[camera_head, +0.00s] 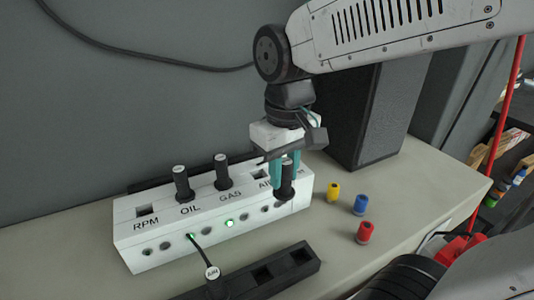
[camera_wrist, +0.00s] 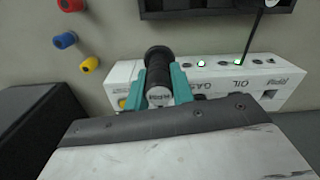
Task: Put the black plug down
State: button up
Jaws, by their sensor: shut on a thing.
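My gripper (camera_head: 284,178) points down at the right end of the white socket box (camera_head: 128,240). Its teal fingers are shut on a black plug (camera_head: 288,190). The plug also shows between the fingers in the wrist view (camera_wrist: 158,62), with a pale labelled end toward the camera. I cannot tell whether the plug touches the box. Two other black plugs stand upright in the box, one by OIL (camera_head: 183,186) and one by GAS (camera_head: 222,172). The square hole by RPM (camera_head: 147,211) is empty. The AIR label is partly hidden by my gripper.
A black slotted holder (camera_head: 292,260) lies in front of the box. A cable with a round tag (camera_head: 212,272) runs from the box to it. Yellow (camera_head: 333,192), blue (camera_head: 360,205) and red (camera_head: 365,232) caps stand on the bench at right. A dark speaker-like block (camera_head: 365,115) stands behind.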

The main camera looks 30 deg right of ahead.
aim_at(288, 184)
jog(key=s, duration=0.1)
jog(key=s+a, duration=0.1)
jog(key=s, duration=0.1)
jog(key=shift+s+a, duration=0.1)
jog(key=shift+s, duration=0.1)
jog(key=w+a+n, duration=0.1)
jog(key=a+n, duration=0.1)
jog(key=a, duration=1.6)
jog(key=shift+w+a+f+m, duration=0.35)
jog(key=shift+w+a+f, duration=0.55)
jog(key=shift+w, duration=1.65)
jog(key=shift+w+a+f+m, duration=0.4)
jog(key=shift+w+a, duration=0.85)
jog(key=shift+w, duration=1.3)
jog(key=shift+w+a+f+m, duration=0.25)
jog(key=shift+w+a+f, duration=0.65)
jog(key=shift+w, duration=1.65)
jog(key=shift+a, duration=0.2)
